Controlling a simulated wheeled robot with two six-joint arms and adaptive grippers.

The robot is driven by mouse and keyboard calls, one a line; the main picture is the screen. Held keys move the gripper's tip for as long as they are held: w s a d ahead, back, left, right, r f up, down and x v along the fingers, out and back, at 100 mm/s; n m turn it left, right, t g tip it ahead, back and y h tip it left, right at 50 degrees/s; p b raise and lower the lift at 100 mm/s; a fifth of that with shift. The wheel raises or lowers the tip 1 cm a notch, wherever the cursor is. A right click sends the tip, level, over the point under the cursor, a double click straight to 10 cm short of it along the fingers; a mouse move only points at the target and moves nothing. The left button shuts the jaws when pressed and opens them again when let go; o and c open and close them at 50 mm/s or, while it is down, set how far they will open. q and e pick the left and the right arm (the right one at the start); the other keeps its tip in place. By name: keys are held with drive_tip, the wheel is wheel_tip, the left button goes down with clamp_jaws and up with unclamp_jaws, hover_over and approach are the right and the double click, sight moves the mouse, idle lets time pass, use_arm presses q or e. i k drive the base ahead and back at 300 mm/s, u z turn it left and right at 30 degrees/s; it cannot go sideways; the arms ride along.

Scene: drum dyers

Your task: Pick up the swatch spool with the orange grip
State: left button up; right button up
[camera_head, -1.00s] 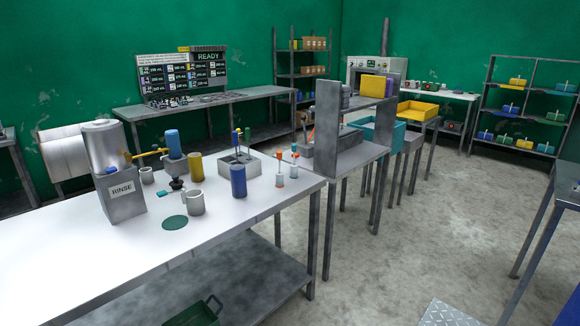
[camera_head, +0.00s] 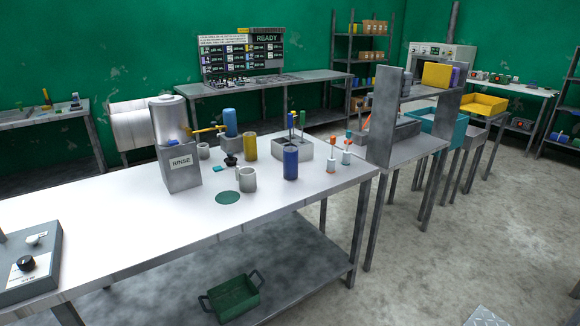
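Two small spool-like pieces with upright stems stand near the right end of the white-topped table. The nearer one (camera_head: 331,165) has an orange top. A thin orange rod (camera_head: 367,121) also shows at the grey tray behind the upright panel. Neither of my grippers is in view.
The white table (camera_head: 130,235) also bears a rinse tank (camera_head: 180,168), a blue cylinder (camera_head: 290,163), a yellow cylinder (camera_head: 250,146), grey cups (camera_head: 248,180) and a grey holder (camera_head: 287,150) with rods. A green crate (camera_head: 232,297) sits on the lower shelf.

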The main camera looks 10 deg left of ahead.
sight(331, 169)
drive_tip(key=u, duration=0.35)
drive_tip(key=k, duration=0.4)
drive_tip(key=z, duration=0.5)
drive_tip(key=i, duration=0.9)
drive_tip(key=z, duration=0.8)
drive_tip(key=i, duration=1.1)
drive_tip(key=u, duration=0.3)
drive_tip(key=i, duration=0.95)
drive_tip(key=u, duration=1.5)
drive_tip(key=i, duration=0.65)
drive_tip(key=u, duration=0.6)
drive_tip(key=k, duration=0.3)
drive_tip(key=u, duration=0.05)
